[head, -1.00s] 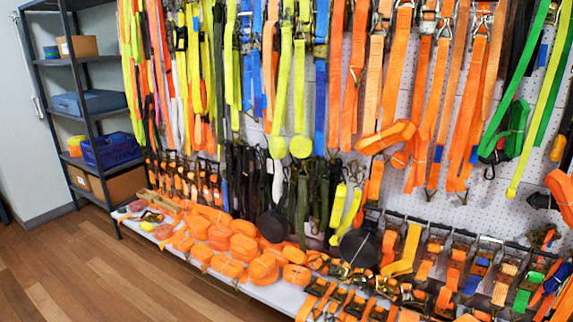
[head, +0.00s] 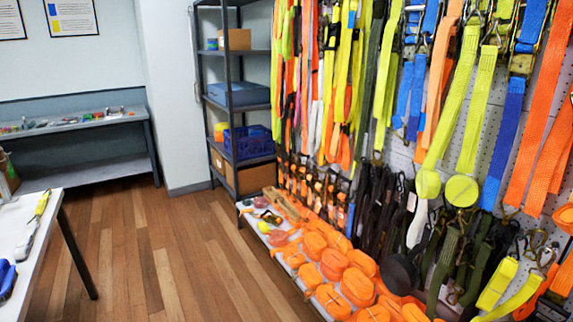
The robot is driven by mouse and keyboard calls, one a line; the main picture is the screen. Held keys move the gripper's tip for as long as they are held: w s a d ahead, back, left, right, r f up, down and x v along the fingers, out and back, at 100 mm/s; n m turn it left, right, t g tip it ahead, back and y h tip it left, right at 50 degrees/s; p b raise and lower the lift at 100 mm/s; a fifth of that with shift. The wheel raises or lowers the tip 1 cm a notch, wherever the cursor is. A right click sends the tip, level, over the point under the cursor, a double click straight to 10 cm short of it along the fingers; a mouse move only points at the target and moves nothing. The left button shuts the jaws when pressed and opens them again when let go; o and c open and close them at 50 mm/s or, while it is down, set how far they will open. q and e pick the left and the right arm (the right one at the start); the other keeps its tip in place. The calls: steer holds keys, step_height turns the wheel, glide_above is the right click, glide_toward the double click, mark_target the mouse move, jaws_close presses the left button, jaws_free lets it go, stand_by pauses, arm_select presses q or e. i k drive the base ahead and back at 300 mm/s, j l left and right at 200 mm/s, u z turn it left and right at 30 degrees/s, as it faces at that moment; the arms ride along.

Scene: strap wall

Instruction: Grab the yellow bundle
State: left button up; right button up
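Neither of my grippers is in view. Several yellow things could be the yellow bundle, and I cannot tell which. A small round yellow item (head: 263,227) lies at the left end of the low white shelf (head: 283,254). Two long yellow straps hang on the wall at right, ending in round yellow coils, one coil (head: 428,183) left of the other coil (head: 461,190). A folded yellow strap (head: 497,284) hangs low at the right. More yellow straps (head: 345,82) hang farther back.
Orange coils (head: 358,286) cover the low shelf. A dark shelf rack (head: 233,92) with a blue crate (head: 250,142) stands at the back. A white table (head: 40,240) is at left, a grey bench (head: 75,128) behind it. Wooden floor (head: 175,250) between is clear.

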mark_target(263, 227)
steer(key=i+j, duration=0.3)
steer(key=i, duration=0.15)
steer(key=i+j+u, duration=0.1)
steer(key=i+j, duration=0.25)
steer(key=i+j+u, duration=0.1)
steer(key=i+j, duration=0.15)
steer(key=i, duration=0.3)
steer(key=i+u, duration=0.15)
steer(key=i, duration=0.35)
steer(key=i+l+u, duration=0.1)
steer(key=i, duration=0.35)
steer(key=i+l+u, duration=0.15)
steer(key=i, duration=0.35)
steer(key=i+l+u, duration=0.15)
steer(key=i, duration=0.3)
steer(key=i+l+u, duration=0.15)
steer(key=i, duration=0.3)
steer(key=l, duration=0.1)
